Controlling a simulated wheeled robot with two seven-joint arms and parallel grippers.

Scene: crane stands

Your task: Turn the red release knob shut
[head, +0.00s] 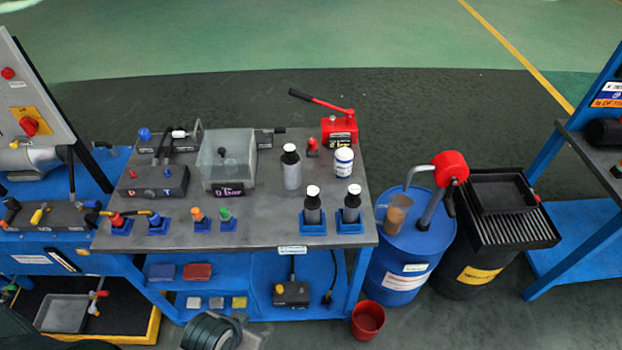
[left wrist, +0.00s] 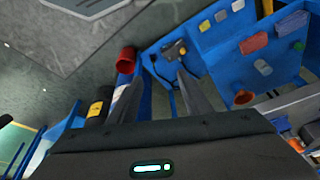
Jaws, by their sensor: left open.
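A red hand pump (head: 340,130) with a long lever stands at the back right of the bench. A small red knob (head: 313,145) on a dark base sits just left of it and looks like the release knob. It is too small to tell how far it is turned. My left gripper (left wrist: 160,88) shows in the left wrist view with its two dark fingers apart and nothing between them. It is well away from the red knob, which that view does not show. My right gripper is not in view.
The bench (head: 265,215) also carries a clear tank (head: 226,160), dark bottles in blue holders and a white jar (head: 343,162). A blue drum (head: 408,250) stands to the right. A red bucket (head: 367,319) is on the floor, also in the left wrist view (left wrist: 128,57).

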